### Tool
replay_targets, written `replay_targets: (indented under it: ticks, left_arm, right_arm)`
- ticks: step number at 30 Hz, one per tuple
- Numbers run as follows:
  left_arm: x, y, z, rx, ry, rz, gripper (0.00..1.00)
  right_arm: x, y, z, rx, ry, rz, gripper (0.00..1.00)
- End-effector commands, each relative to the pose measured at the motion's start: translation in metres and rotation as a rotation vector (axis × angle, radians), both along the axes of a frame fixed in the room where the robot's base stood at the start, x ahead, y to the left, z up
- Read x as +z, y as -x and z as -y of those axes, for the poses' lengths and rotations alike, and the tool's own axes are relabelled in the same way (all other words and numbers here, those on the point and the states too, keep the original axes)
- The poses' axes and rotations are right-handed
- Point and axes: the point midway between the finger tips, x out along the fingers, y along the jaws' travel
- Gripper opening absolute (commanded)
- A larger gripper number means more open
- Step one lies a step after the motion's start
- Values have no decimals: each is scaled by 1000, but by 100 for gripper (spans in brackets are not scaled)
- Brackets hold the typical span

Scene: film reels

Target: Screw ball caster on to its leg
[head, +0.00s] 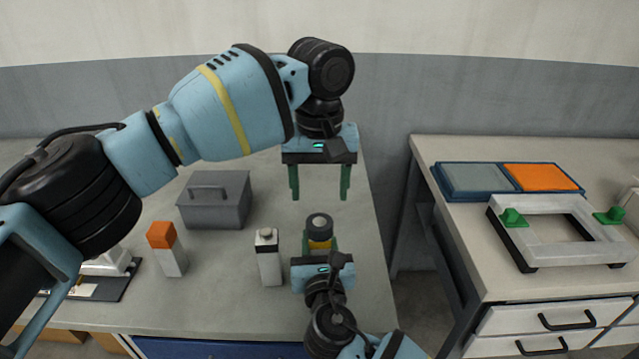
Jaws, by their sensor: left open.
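My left gripper (320,182) hangs over the back of the left table. Its two green fingers point down, wide apart, with nothing between them. My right gripper (321,247) is low at the table's right side, with its fingers pointing away from me. A dark round piece with a grey top and a yellow band (320,228) shows between its green fingers; I cannot tell whether they grip it. A white upright block with a dark top and a small pale knob (269,263) stands left of the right gripper. I cannot tell which pieces are the ball caster and its leg.
A grey lidded box (214,205) and an orange-topped white block (170,252) stand left. On the right table (455,235) are a grey-and-orange tray (480,178) and a pale frame with green knobs (545,232). A gap separates the tables.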

Motion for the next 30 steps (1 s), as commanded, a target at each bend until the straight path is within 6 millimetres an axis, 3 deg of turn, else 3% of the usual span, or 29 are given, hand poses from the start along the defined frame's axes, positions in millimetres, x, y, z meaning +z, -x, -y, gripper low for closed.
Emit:
replay_targets:
  ticks: [5,18,30]
  left_arm:
    - [-12,0,0,-1,-3,-1,62]
    - [-69,0,-1,0,-2,-2,62]
    - [-81,0,0,-1,-1,-1,62]
  right_arm:
    - [0,0,0,0,0,-1,0]
    - [0,0,0,0,0,-1,0]
    - [0,0,0,0,0,-1,0]
